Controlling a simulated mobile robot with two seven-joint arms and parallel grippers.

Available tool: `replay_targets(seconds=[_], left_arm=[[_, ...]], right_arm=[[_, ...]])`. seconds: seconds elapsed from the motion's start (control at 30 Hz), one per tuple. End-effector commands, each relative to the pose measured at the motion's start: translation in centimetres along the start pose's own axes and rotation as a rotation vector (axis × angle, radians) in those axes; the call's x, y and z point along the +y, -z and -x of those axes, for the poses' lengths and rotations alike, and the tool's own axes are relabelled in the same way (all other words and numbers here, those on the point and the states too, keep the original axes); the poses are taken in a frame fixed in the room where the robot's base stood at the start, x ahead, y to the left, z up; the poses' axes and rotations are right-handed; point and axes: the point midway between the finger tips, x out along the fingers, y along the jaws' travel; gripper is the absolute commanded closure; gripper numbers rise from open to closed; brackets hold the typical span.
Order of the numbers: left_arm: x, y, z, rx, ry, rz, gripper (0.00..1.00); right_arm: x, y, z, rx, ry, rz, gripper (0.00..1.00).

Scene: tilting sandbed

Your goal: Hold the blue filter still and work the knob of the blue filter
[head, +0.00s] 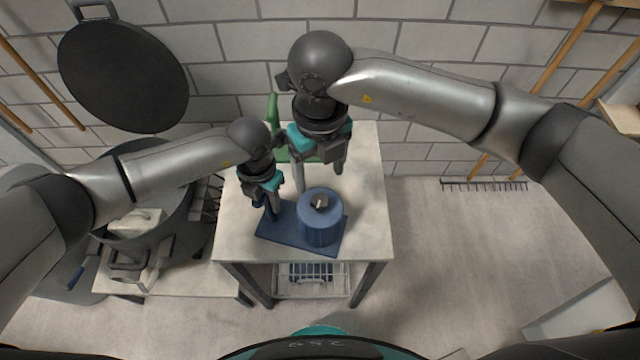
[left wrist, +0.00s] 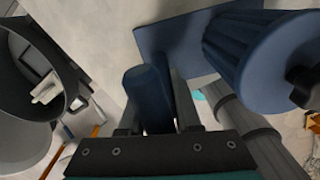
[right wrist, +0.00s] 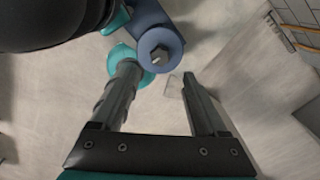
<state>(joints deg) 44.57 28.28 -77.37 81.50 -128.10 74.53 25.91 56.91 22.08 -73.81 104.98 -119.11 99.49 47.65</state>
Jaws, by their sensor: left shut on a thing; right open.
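The blue filter (head: 318,228) is a ribbed cylinder on a flat blue base plate, standing on the table. Its dark knob (head: 319,203) is on top, and shows in the left wrist view (left wrist: 304,86) and the right wrist view (right wrist: 160,56). My left gripper (head: 269,210) is shut on a blue upright post (left wrist: 147,95) at the plate's left end, one finger on each side. My right gripper (head: 320,177) is open and empty, behind and above the filter. In the right wrist view the knob lies between its fingertips, apart from them.
The pale table (head: 365,190) is clear right of the filter. A green object (head: 274,118) stands at its back, partly hidden by my right gripper. A large dark pot (head: 165,225) stands to the left. A wire basket (head: 310,283) is below the table.

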Motion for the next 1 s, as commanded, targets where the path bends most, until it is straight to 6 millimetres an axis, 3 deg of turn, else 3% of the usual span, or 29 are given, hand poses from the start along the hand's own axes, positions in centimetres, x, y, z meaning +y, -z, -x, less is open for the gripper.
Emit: replay_targets(seconds=[0.1, 0.23, 0.7, 0.73, 1.0], left_arm=[[0.0, 0.0, 0.0, 0.000, 0.000, 0.000, 1.00], [0.0, 0.0, 0.0, 0.000, 0.000, 0.000, 1.00], [0.0, 0.0, 0.0, 0.000, 0.000, 0.000, 1.00], [0.0, 0.0, 0.0, 0.000, 0.000, 0.000, 0.65], [0.0, 0.0, 0.0, 0.000, 0.000, 0.000, 0.34]], right_arm=[[0.0, -0.1, 2.1, -0.003, 0.002, 0.001, 0.24], [0.0, 0.0, 3.5, -0.001, 0.001, 0.001, 0.24], [0.0, 0.0, 4.0, 0.001, 0.000, 0.001, 0.24], [0.0, 0.0, 4.0, 0.001, 0.000, 0.001, 0.24], [0.0, 0.0, 4.0, 0.001, 0.000, 0.000, 0.24]])
